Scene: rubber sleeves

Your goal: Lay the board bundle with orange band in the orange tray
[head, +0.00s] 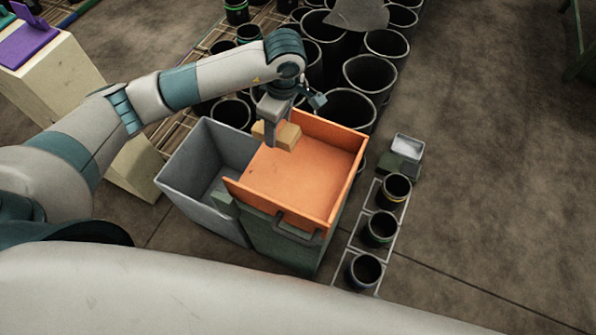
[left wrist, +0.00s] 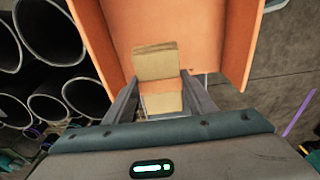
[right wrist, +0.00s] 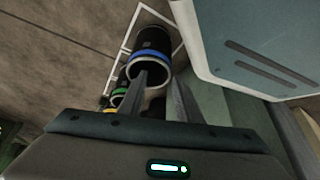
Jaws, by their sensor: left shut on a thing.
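The tan board bundle (head: 287,137) is held in my left gripper (head: 274,132), over the back left part of the orange tray (head: 315,182). In the left wrist view the bundle (left wrist: 155,63) sits between the two fingers of that gripper (left wrist: 160,88), with the orange tray (left wrist: 205,45) behind it. I cannot tell whether the bundle touches the tray floor. The rest of the tray is empty. My right gripper (right wrist: 160,85) is outside the head view; its fingers are apart with nothing between them.
A grey bin (head: 195,165) stands left of the tray. Several black sleeves (head: 370,75) stand behind. Banded sleeves (head: 380,229) stand in a white-framed row at right; a blue-banded sleeve (right wrist: 150,62) shows in the right wrist view.

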